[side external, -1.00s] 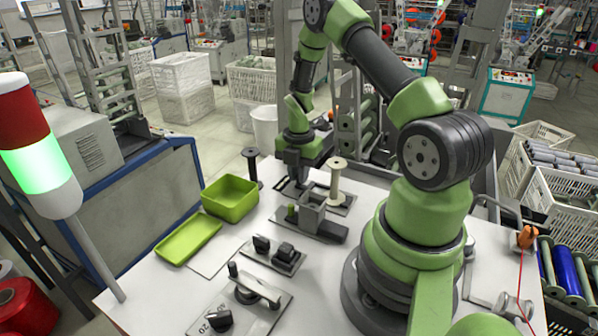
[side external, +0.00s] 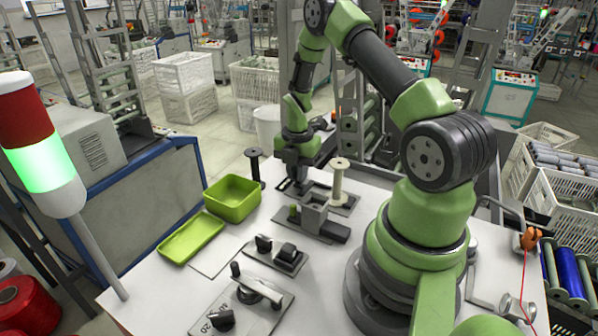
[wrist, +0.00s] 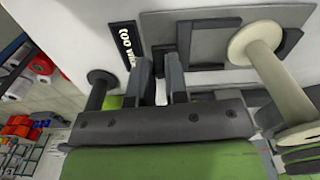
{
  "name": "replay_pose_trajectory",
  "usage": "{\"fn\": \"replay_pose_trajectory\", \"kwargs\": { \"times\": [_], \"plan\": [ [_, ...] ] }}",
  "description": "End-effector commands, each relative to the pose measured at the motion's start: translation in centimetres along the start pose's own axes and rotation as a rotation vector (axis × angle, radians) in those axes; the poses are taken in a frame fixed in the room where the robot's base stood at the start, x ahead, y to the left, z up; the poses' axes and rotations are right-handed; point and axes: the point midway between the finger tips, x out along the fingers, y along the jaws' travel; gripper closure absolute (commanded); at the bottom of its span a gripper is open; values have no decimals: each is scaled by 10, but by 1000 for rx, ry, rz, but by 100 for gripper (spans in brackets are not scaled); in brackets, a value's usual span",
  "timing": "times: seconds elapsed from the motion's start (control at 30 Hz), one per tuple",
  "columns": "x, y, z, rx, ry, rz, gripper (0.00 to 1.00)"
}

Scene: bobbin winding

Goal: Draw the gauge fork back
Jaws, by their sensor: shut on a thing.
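My gripper (wrist: 160,62) points down at the back of the table, beside the post with the pale spool. It also shows in the side view (side external: 291,184), where its fingertips are close to the tabletop. The fingers are closed in on something narrow. The dark forked piece that I take for the gauge fork (wrist: 186,42) lies flat right beside the fingers in the wrist view, its arms reaching over the grey base plate (wrist: 262,80). The part between the fingers is mostly hidden. A dark plate with white lettering (wrist: 130,44) lies just left of the fingers.
The pale spool (side external: 338,182) stands upright close to the right of my gripper. A dark spool (side external: 254,166) stands to its left. A grey block fixture (side external: 314,216) is in front. A green bin (side external: 232,198) and green tray (side external: 191,237) are at left.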

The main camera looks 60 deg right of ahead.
Motion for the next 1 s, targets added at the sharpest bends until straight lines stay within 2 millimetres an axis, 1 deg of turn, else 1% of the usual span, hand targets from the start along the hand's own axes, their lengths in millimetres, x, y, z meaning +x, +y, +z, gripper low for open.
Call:
{"fn": "replay_pose_trajectory", "kwargs": {
  "times": [0.9, 0.93, 1.0],
  "plan": [
    [0, 6, 1, -2, -2, 2, 94],
    [0, 6, 1, -2, -2, 2, 79],
    [0, 6, 1, -2, -1, 2, 64]
  ]
}}
